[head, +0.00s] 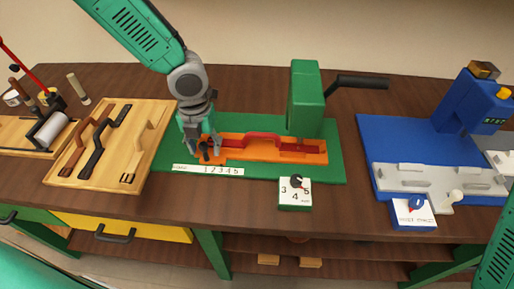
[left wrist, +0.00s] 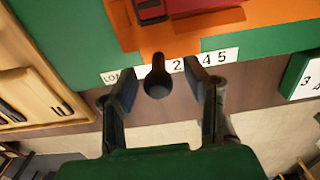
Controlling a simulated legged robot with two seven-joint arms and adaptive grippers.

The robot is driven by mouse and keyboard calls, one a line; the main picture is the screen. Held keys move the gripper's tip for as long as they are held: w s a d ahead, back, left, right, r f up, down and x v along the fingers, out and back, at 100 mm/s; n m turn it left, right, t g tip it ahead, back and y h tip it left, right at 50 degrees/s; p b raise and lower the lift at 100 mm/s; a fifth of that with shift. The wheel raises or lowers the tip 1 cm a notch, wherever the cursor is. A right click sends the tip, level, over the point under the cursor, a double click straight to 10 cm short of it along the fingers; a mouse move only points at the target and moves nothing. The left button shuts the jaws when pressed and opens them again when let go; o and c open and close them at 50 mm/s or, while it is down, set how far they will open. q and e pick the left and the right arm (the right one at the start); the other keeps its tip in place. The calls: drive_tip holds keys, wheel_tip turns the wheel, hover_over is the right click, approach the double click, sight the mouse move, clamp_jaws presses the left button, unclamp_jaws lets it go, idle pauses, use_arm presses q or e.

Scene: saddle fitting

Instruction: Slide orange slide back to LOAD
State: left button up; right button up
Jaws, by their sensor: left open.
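The orange slide (head: 318,155) lies on the green base (head: 335,172) of a press and carries a red handle-shaped part (head: 262,138). A dark round-ended knob (head: 204,156) sticks out at its front left. My left gripper (head: 203,146) is over that end. In the left wrist view the knob (left wrist: 157,84) lies between the two open fingertips (left wrist: 161,82), with a gap on each side. The white scale strip (head: 208,170) runs along the front. In the left wrist view the knob stands between the LOAD end and the 2, covering part of the strip (left wrist: 225,55).
The green press head (head: 306,98) with a black lever (head: 360,81) stands behind the slide. A white dial box (head: 295,192) is at front right. A wooden board (head: 110,143) with handles lies left; a blue machine (head: 465,115) stands right.

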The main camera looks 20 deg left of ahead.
use_arm(q)
drive_tip(key=shift+w+f, duration=0.1)
drive_tip(key=shift+a, duration=0.15)
drive_tip(key=c, duration=0.9)
